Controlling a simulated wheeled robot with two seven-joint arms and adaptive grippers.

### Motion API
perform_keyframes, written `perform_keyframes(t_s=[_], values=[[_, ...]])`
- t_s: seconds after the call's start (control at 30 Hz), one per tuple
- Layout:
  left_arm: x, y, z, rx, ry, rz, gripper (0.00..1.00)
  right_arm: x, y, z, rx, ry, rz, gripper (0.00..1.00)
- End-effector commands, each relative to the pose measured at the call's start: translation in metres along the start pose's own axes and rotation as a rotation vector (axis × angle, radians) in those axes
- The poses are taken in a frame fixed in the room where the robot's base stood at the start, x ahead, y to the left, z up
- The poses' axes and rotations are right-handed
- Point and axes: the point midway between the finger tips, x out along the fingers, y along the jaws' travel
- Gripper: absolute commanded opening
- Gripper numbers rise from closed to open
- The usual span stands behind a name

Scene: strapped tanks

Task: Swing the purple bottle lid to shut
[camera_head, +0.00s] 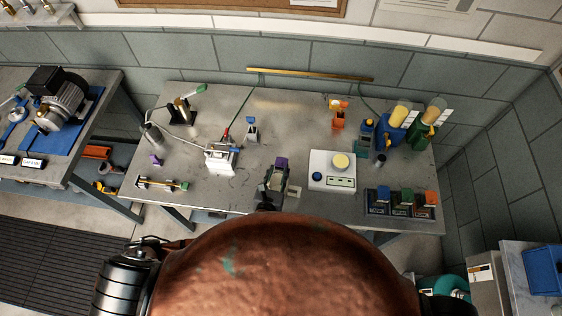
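The purple bottle lid (281,164) shows as a small purple patch near the front middle of the bench. A grey and dark shape lies just below it, and I cannot tell where the bottle ends and my gripper begins. How far the lid is open is too small to tell. My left gripper (271,192) appears as dark parts at the bench's front edge, close below the purple patch. Whether its fingers touch anything cannot be told. My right gripper is not in view. A large rusty brown dome hides the lower middle of the picture.
A white scale (332,181) stands close to the right, with coloured bins (402,211) beyond it. A white device (221,159) with cables stands to the left. An orange bottle (338,122) and strapped tanks (422,135) stand farther back. Bare bench (290,125) lies behind the purple lid.

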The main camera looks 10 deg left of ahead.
Motion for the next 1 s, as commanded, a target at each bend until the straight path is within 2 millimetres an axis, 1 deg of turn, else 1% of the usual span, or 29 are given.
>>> perform_keyframes(t_s=[0.03, 0.2, 0.4, 0.53, 0.8, 1.0], values=[[0.008, 0.000, 0.002, 0.000, -0.003, 0.002, 0.28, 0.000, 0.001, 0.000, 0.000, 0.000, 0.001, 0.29], [0.036, 0.001, 0.002, -0.004, -0.001, 0.004, 0.28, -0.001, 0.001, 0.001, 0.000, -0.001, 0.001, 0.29], [0.060, 0.001, 0.000, -0.007, 0.002, 0.003, 0.28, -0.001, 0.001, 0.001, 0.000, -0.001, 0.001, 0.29], [0.066, 0.001, 0.001, -0.009, 0.002, 0.002, 0.28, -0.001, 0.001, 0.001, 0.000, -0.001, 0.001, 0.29], [0.067, 0.001, 0.000, -0.010, 0.003, 0.003, 0.27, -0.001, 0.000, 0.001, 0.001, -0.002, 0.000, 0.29], [0.067, 0.001, 0.000, -0.010, 0.003, 0.003, 0.13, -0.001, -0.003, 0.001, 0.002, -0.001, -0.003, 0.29]])
